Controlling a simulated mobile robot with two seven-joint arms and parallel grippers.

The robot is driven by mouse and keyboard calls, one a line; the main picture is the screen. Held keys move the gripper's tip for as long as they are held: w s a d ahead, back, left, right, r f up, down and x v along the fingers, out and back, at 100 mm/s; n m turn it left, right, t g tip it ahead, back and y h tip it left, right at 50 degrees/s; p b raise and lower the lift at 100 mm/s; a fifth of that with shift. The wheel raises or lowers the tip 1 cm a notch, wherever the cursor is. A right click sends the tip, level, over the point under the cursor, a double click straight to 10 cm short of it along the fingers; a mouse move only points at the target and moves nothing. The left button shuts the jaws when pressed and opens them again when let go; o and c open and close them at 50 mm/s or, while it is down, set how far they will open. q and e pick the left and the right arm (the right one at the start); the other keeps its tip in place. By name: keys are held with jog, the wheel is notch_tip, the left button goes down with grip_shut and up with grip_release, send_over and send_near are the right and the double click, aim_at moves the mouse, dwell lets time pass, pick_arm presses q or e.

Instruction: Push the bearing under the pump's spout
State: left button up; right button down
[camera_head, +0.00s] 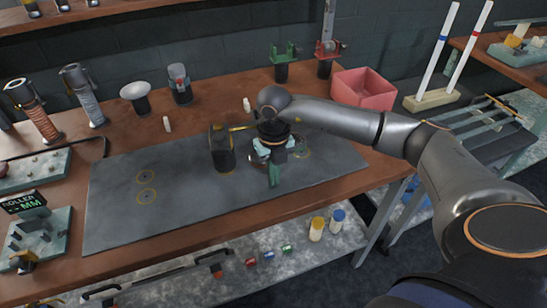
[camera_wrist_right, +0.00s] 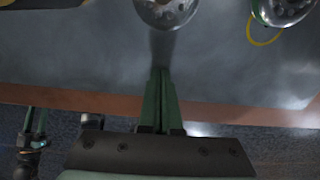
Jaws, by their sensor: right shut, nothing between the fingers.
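A black pump (camera_head: 222,150) with a thin yellow spout (camera_head: 240,128) stands on the grey mat (camera_head: 120,205). My right gripper (camera_head: 274,177) is right of the pump, its green fingers shut, empty and pointing down. In the right wrist view the shut fingers (camera_wrist_right: 160,72) show at the centre. A shiny round metal piece, seemingly a bearing (camera_wrist_right: 166,10), lies ahead of them at the top edge, apart from the fingertips. A second such piece (camera_wrist_right: 285,10) is at the upper right, by a yellow ring. In the head view my gripper partly hides this area. My left gripper is not in view.
A pink bin (camera_head: 364,88) stands behind my right arm. Tubes and a funnel (camera_head: 135,96) stand along the back left. The table's front edge is close to my gripper.

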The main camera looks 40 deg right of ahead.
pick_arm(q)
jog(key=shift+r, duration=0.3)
pick_arm(e)
jog(key=shift+w+d, duration=0.2)
jog(key=shift+w, duration=0.8)
jog(key=shift+w+d, duration=0.2)
jog(key=shift+w, duration=0.8)
jog(key=shift+w+r, duration=0.1)
